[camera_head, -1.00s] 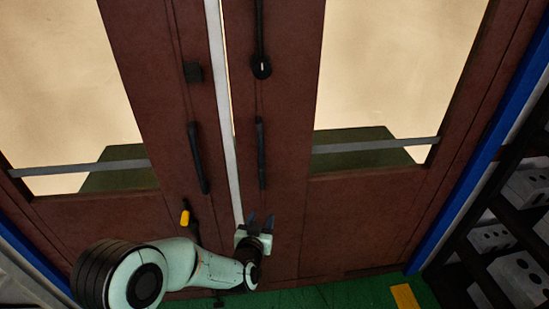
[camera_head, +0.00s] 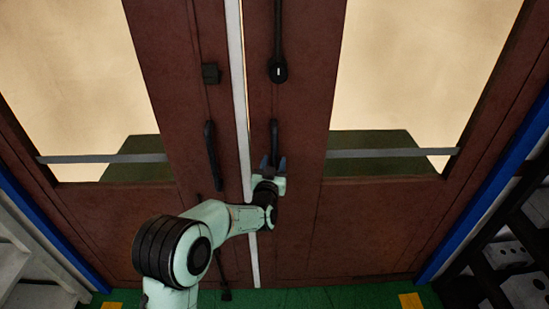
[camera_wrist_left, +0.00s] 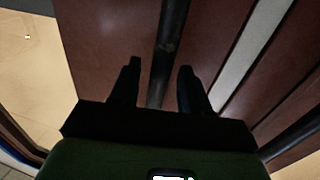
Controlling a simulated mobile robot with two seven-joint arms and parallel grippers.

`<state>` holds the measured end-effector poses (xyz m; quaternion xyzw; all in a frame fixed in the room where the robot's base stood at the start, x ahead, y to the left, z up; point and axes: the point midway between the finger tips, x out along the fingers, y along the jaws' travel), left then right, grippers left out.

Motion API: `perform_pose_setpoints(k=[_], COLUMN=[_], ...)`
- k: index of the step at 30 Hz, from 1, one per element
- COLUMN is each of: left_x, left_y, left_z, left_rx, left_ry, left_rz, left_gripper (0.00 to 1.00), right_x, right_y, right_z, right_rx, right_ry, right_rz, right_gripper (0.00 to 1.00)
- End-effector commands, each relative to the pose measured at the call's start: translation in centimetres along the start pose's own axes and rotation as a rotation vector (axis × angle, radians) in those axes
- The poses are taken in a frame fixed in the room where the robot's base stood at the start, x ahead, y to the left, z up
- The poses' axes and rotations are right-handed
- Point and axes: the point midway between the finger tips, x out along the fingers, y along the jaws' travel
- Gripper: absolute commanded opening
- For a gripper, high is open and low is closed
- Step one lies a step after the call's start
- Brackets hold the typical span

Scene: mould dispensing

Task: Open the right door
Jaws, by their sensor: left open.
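The right door (camera_head: 350,225) is reddish brown with a large pale window and stands shut beside the left door. Its black vertical bar handle (camera_head: 275,137) is near the centre seam. My left gripper (camera_head: 273,162) is open at the handle's lower end, fingers pointing up in the head view. In the left wrist view the handle bar (camera_wrist_left: 174,35) runs between the two spread fingers (camera_wrist_left: 160,68), with a gap visible on each side. Whether the bar is fully inside the jaws is unclear. The right gripper is not seen.
The left door (camera_head: 185,110) has its own black handle (camera_head: 212,155) just left of the white centre strip (camera_head: 238,80). A black latch rod (camera_head: 277,70) is above the right handle. Dark shelving (camera_head: 500,225) stands at the right, beyond a blue post (camera_head: 485,190). Green floor (camera_head: 350,297) shows below.

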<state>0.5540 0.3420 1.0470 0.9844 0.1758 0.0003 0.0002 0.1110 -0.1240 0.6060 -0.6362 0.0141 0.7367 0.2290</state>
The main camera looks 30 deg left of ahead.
Motion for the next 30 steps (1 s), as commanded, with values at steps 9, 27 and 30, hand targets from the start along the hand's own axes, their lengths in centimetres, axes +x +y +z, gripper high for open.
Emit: perform_pose_setpoints(k=[9,27,30], left_x=[1.6,1.4,0.9], left_y=[0.0,0.2,0.8], left_z=[0.1,0.1,0.1], left_rx=[0.000,0.000,-0.002], left_ry=[-0.001,0.000,-0.002], left_rz=[0.000,-0.003,-0.006], left_gripper=[0.47,0.00,0.00], right_x=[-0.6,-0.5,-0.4], right_y=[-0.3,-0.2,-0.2], right_z=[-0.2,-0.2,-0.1], right_rx=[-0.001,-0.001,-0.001], right_ry=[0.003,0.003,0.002], right_rz=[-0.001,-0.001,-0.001], right_gripper=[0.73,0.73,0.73])
